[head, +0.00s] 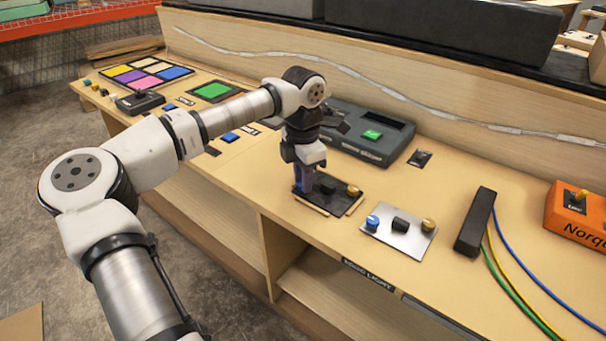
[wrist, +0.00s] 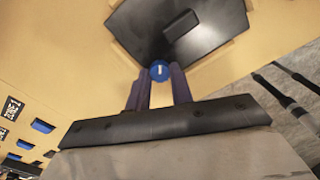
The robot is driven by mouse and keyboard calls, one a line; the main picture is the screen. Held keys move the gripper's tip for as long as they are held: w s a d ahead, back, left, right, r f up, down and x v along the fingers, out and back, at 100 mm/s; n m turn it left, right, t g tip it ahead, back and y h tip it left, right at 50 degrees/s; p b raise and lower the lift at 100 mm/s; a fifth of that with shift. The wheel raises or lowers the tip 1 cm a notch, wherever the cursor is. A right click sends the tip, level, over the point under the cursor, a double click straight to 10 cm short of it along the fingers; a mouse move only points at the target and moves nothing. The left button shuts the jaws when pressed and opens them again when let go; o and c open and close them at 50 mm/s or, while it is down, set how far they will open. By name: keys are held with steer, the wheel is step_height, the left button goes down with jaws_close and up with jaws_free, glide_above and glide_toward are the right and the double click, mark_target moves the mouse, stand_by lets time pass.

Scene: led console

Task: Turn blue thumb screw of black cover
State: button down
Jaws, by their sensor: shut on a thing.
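The black cover (head: 338,203) lies flat on the wooden bench, with a gold thumb screw (head: 353,190) at its right end. In the wrist view the black cover (wrist: 215,25) fills the top middle, with a raised dark block on it. The blue thumb screw (wrist: 159,71), with a white mark on its top, sits at the cover's near edge. My gripper (head: 304,186) points down over the cover's left end and hides the blue screw in the head view. In the wrist view my gripper's fingers (wrist: 160,75) are shut on the blue thumb screw, one on each side.
A silver plate (head: 397,243) with another blue knob (head: 373,222), a black block and a gold knob lies just right. A grey console (head: 345,148) with a green button stands behind. A black bar (head: 474,222) with cables and an orange box (head: 577,213) are further right.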

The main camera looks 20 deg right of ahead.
steer(key=m, duration=0.3)
steer(key=m+p, duration=0.1)
steer(key=m, duration=0.1)
steer(key=shift+w+r+m, duration=0.15)
steer(key=shift+r+m, duration=0.1)
steer(key=shift+m, duration=2.25)
steer(key=c, duration=1.4)
jaws_free()
steer(key=shift+c, duration=0.2)
steer(key=shift+o, duration=1.2)
steer(key=shift+f, duration=0.15)
step_height(320, 180, up, 14)
steer(key=shift+p, duration=0.3)
